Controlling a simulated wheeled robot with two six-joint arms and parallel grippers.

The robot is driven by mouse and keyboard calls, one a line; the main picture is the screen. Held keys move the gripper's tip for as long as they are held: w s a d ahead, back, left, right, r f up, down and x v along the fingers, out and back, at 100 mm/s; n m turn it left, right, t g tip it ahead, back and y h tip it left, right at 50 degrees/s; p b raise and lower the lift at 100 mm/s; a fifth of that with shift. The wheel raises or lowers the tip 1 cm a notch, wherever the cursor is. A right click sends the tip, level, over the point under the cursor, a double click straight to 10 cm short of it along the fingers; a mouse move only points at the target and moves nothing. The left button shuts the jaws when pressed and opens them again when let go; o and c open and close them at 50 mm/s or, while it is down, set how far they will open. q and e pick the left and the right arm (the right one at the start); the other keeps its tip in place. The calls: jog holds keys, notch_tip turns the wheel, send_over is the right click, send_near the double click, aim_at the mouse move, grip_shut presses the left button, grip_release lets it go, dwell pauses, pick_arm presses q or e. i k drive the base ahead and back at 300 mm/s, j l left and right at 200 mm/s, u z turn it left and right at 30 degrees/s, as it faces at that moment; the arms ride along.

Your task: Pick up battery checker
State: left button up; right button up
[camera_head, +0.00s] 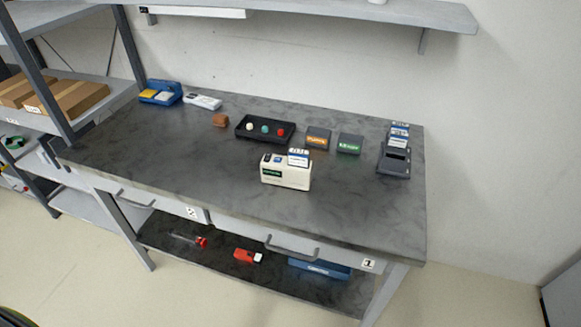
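No object can be firmly identified as the battery checker at this size. A cream box (285,177) with a dark panel bearing green marks stands near the middle front of the grey worktop (190,150). A blue-and-white card-like piece (298,157) shows at its top right. A flat pale grey device (203,101) lies at the back left. A dark grey device (394,163) stands at the right end, with blue-and-white pieces (399,135) at its back. Neither of my grippers is in view.
A black tray (251,137) holds white, teal and red round pieces. Orange-labelled (318,137) and green-labelled (349,144) boxes stand right of it. The front left worktop is clear; a shelf (330,9) overhangs the back.

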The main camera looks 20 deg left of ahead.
aim_at(277, 173)
jog(key=i+j, duration=0.15)
jog(key=j, duration=0.2)
jog(key=i+j, duration=0.15)
jog(key=j, duration=0.25)
jog(key=i+j+z, duration=0.1)
jog(key=j, duration=0.25)
jog(key=i, duration=0.05)
